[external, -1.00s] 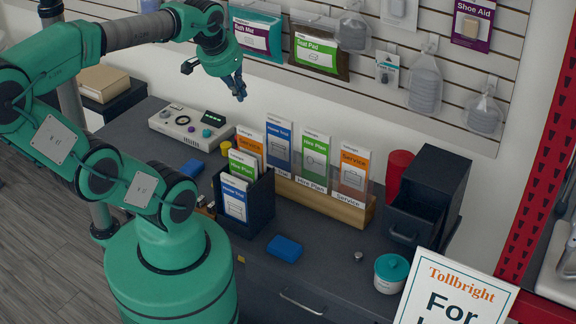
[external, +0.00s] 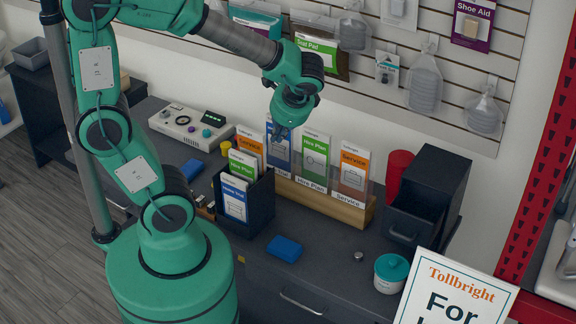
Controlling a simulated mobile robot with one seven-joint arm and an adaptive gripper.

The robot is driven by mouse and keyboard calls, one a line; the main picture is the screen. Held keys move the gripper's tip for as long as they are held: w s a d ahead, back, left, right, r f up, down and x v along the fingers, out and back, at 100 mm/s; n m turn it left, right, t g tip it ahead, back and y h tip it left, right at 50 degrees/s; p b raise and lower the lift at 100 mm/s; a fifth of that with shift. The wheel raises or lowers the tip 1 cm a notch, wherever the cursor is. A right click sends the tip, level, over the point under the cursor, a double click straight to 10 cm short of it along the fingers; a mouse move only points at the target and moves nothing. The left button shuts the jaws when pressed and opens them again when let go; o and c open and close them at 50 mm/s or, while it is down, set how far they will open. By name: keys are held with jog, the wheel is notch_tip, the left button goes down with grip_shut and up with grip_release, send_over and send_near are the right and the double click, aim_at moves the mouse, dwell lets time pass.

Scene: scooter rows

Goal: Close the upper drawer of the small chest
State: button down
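The small chest (external: 449,185) is a dark grey box at the right end of the dark counter. One of its drawers (external: 404,229) stands pulled out toward the front left, with a bar handle on its front and its inside partly visible. I cannot clearly tell from this view which level that drawer is. My gripper (external: 279,138) points down over the leaflet rack, well to the left of the chest and higher than it. It touches nothing that I can see, and its fingers are too small to read.
A wooden rack (external: 325,204) of upright leaflets and a red cylinder (external: 398,174) stand between my gripper and the chest. A teal-lidded tub (external: 390,274), small metal knob (external: 358,256) and white sign (external: 455,290) are near the drawer. Packets hang on the wall behind.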

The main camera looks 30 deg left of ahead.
aim_at(398, 236)
jog(key=d+f+m+t+y+b, duration=0.1)
jog(key=d+f+m+t, duration=0.4)
jog(key=d, duration=0.4)
jog(key=d+f+m+t+y+b, duration=0.1)
jog(key=d+f+m+t, duration=0.1)
jog(key=d+f+m, duration=0.55)
jog(key=s+d+f+m+t+h, duration=0.3)
jog(key=s+d+f+m, duration=0.1)
jog(key=d, duration=0.5)
jog(key=s+d+f+m+t+h, duration=0.3)
jog(key=s+d+m, duration=0.3)
jog(key=d, duration=0.4)
jog(key=shift+s+d+f+m+h+b, duration=0.15)
jog(key=shift+s+f+m+h+b, duration=0.2)
jog(key=shift+f+m, duration=0.35)
jog(key=shift+w, duration=0.3)
jog(key=b+x, duration=0.3)
jog(key=x, duration=1)
jog(key=shift+w+f, duration=0.1)
jog(key=shift+w, duration=0.25)
